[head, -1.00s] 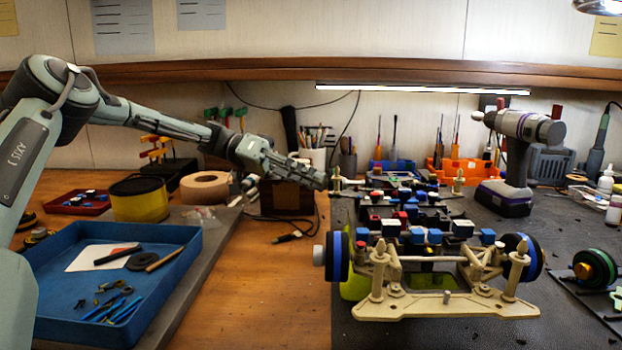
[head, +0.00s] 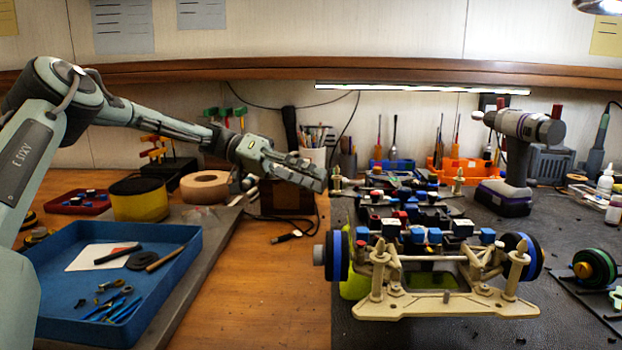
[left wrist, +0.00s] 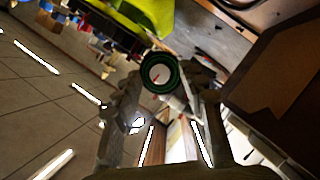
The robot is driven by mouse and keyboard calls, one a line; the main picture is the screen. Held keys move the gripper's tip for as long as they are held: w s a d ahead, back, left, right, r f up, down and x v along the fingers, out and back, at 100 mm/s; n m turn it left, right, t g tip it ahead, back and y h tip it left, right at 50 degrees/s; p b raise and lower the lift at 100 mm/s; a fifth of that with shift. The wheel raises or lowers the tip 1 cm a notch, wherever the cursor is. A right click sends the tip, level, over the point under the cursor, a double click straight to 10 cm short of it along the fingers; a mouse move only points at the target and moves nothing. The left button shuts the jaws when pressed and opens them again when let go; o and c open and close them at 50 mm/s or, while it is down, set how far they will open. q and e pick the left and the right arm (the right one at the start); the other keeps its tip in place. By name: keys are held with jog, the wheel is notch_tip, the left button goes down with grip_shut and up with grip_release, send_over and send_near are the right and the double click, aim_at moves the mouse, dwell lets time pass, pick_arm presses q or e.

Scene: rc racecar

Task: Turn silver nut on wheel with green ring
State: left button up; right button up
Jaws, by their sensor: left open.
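The car (head: 430,240) has a beige front frame and a lime green body part. Its front left wheel (head: 341,256) has a blue ring and a silver nut (head: 318,255). My left gripper (head: 318,180) is open beside the car's far left side, above the bench. In the left wrist view, a round dark wheel with a green ring (left wrist: 160,72) faces the camera between the fingers of my left gripper (left wrist: 166,90). The head view hides this wheel behind the gripper and the car. My right gripper is not in view.
A separate wheel with a green ring and an orange centre (head: 594,268) lies at the right edge. A blue tray (head: 190,265) with tools is at left. A power drill (head: 520,130) stands behind the car. Bare wood lies between tray and car.

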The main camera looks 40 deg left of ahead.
pick_arm(q)
jog(key=v, duration=1.2)
jog(key=shift+f, duration=0.1)
